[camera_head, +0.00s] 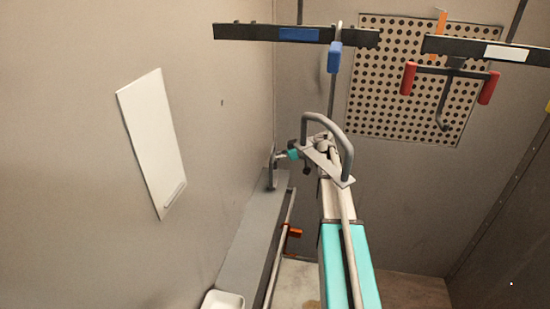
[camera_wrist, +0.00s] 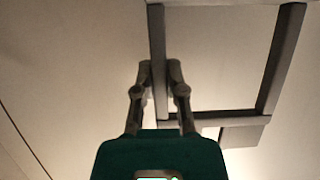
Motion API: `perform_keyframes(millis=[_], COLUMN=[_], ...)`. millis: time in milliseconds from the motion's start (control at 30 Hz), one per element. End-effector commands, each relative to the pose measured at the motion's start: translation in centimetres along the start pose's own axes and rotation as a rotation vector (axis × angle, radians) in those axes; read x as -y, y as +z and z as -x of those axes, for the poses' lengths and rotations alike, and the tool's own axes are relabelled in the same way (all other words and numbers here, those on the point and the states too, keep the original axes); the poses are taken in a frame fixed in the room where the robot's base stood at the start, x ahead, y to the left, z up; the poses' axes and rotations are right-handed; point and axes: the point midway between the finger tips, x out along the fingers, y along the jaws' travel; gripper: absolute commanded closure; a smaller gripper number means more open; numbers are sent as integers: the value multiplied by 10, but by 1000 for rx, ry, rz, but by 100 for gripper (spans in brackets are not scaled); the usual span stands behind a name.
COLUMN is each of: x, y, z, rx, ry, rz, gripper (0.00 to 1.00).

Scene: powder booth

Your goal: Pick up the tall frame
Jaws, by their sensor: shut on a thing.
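The tall frame is a grey, four-sided open frame (camera_wrist: 272,75) in the wrist view, with its top partly cut off by the picture edge. My gripper (camera_wrist: 160,68) is shut on its left upright bar, one finger on each side. In the head view my gripper (camera_head: 277,157) is small, at the end of my teal wrist. There the frame (camera_head: 272,174) shows nearly edge-on as a narrow grey shape at the far end of the grey ledge. I cannot tell whether its foot touches the ledge.
The grey ledge (camera_head: 250,228) runs along the left wall, with a white tray (camera_head: 223,300) at its near end. Black bars (camera_head: 232,32) hang overhead, with a blue-handled hook (camera_head: 334,58) and a red-handled tool (camera_head: 489,88). A perforated panel (camera_head: 395,95) is on the back wall.

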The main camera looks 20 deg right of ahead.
Motion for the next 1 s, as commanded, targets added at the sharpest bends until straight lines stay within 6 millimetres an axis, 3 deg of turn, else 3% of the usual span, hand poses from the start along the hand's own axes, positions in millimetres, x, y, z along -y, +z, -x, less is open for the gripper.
perform_keyframes(millis=[33, 567, 700, 1000], x=[0, 53, 86, 126], y=[-10, -63, -71, -84], z=[4, 36, 46, 60], rx=[-1, -1, -1, -1], ry=[0, -1, -1, 0], rz=[-1, 0, 0, 0], gripper=[100, 100, 100, 100])
